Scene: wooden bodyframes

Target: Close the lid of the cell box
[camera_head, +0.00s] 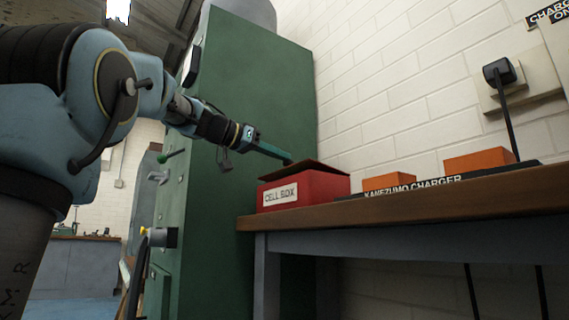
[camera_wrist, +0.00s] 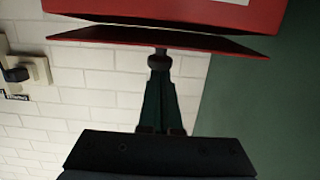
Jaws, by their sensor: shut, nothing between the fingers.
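The red cell box (camera_head: 318,188), with a white "CELL BOX" label, stands on the left end of the wooden bench. Its thin lid (camera_head: 318,168) is tilted, with a narrow gap between it and the box. My gripper (camera_head: 287,160) is shut and empty, reaching down from the upper left with its tips at the lid's upper side. In the wrist view the box (camera_wrist: 75,8) is at the top edge, with the lid (camera_wrist: 110,36) below it. The fingertips of my gripper (camera_wrist: 160,58) are at the lid's middle there and look to touch it.
The wooden bench (camera_head: 430,204) runs to the right. On it is a black Kanezumo charger (camera_head: 415,189) with orange blocks (camera_head: 478,160). A tall green cabinet (camera_head: 245,100) stands left of the box. A wall plug (camera_head: 499,71) has a cable hanging down.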

